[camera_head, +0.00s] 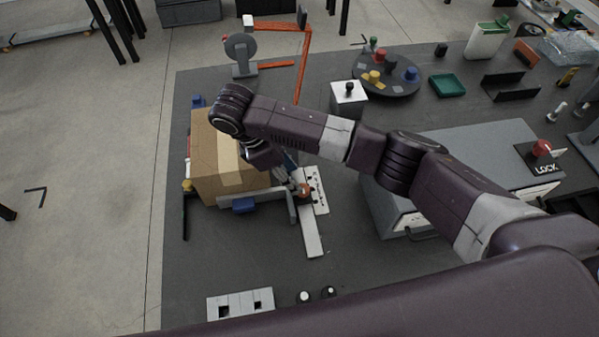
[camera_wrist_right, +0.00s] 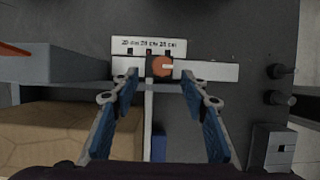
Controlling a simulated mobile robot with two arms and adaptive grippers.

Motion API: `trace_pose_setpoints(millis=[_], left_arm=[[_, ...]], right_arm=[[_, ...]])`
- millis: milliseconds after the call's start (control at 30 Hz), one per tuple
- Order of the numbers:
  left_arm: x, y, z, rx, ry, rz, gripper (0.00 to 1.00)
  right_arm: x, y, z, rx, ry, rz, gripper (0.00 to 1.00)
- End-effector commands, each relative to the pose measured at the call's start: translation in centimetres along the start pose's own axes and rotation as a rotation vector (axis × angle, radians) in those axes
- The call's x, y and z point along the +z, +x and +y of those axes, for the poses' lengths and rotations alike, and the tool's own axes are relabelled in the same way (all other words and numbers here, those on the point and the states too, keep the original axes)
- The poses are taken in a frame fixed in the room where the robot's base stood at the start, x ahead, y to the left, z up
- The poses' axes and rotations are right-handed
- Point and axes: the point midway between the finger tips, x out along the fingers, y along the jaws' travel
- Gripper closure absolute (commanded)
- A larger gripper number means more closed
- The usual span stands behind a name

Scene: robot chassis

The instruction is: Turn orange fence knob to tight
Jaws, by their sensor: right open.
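The orange fence knob (camera_wrist_right: 162,67) is a round disc with a pale pointer mark aimed right in the right wrist view. It sits where a grey fence bar (camera_wrist_right: 149,105) meets a white rail (camera_wrist_right: 215,70), beside a plate with small lettering (camera_wrist_right: 150,45). In the head view the knob (camera_head: 304,189) is partly hidden by my gripper. My right gripper (camera_wrist_right: 159,84) is open and empty. Its blue-padded fingers reach toward the knob on either side of the fence bar, apart from the knob in the picture. My left gripper is not in view.
A cardboard box (camera_head: 215,160) stands left of the fence. A grey cabinet (camera_head: 470,150) with a red knob on a LOCK plate (camera_head: 541,148) is at right. A turntable (camera_head: 385,85) and an orange frame (camera_head: 306,60) are behind. The front table has bare room.

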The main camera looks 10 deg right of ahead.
Motion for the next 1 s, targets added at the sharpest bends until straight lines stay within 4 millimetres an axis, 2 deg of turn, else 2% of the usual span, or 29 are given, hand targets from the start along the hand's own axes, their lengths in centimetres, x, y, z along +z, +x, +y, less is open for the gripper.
trace_pose_setpoints(millis=[33, 100, 200, 367, 500, 667, 833, 1000], left_arm=[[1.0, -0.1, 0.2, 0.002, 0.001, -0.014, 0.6], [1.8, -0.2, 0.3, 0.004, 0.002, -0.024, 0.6], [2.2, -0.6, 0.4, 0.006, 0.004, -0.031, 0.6], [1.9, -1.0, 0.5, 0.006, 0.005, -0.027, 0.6], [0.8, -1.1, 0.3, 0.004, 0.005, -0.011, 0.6], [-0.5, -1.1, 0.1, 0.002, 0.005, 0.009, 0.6], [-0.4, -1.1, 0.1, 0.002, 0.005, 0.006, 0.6], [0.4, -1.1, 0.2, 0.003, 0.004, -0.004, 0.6]], right_arm=[[0.1, 0.7, -0.1, -0.004, 0.0, -0.002, 0.59], [0.1, 1.7, -0.2, -0.005, 0.0, -0.003, 0.59], [0.2, 3.3, -0.1, -0.005, 0.002, -0.004, 0.59], [0.2, 5.6, -0.1, -0.003, 0.001, -0.003, 0.59], [0.1, 6.9, -0.1, -0.003, 0.0, -0.003, 0.59], [0.1, 7.3, -0.1, -0.001, 0.0, -0.001, 0.59], [0.1, 7.3, -0.1, -0.001, 0.0, -0.002, 0.6], [0.1, 7.3, -0.1, -0.001, 0.0, -0.002, 0.79]])
